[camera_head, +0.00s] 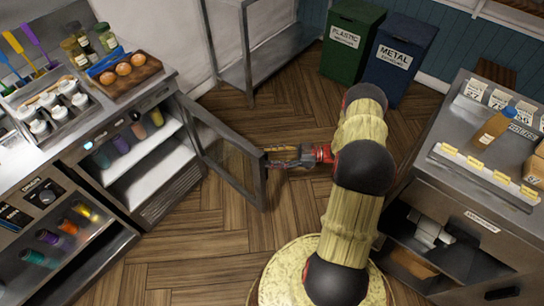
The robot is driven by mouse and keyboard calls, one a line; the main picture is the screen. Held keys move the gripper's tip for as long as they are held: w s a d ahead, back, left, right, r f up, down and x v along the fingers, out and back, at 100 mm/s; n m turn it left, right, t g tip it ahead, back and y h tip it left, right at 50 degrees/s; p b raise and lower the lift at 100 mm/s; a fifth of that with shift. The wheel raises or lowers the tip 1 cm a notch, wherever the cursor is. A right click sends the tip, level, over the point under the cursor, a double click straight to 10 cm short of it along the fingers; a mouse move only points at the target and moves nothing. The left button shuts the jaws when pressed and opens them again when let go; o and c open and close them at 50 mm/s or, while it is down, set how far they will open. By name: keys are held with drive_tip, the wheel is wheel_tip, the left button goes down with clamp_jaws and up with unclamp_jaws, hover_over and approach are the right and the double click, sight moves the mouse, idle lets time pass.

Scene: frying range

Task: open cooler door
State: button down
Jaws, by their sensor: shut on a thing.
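The cooler (146,190) stands at the left, under the counter. Its glass door (228,150) with a dark frame is swung well open, out from the cooler's right side into the room. Several bottles show on the cooler's upper shelf, and the shelf below looks bare. My gripper (272,157) is at the door's free edge, on its right side, and is shut on it. The exact contact of the fingers with the door or its handle is too small to make out.
A wooden tray (125,78) with round brown items sits on the counter above the cooler. Green (350,40) and blue (398,58) bins stand at the back. A counter (490,190) stands at the right. Wood floor between is clear.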

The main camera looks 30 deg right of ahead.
drive_tip(key=shift+w+d+r, duration=0.3)
drive_tip(key=shift+w+r, duration=0.05)
drive_tip(key=shift+w, duration=0.3)
drive_tip(key=c, duration=1.5)
unclamp_jaws()
drive_tip(key=shift+c, duration=0.2)
drive_tip(key=shift+o, duration=0.4)
drive_tip(key=shift+w+a+f, duration=0.1)
drive_tip(key=shift+w, duration=0.05)
drive_tip(key=shift+c, duration=0.4)
drive_tip(key=shift+s, duration=0.2)
drive_tip(key=shift+c, duration=0.6)
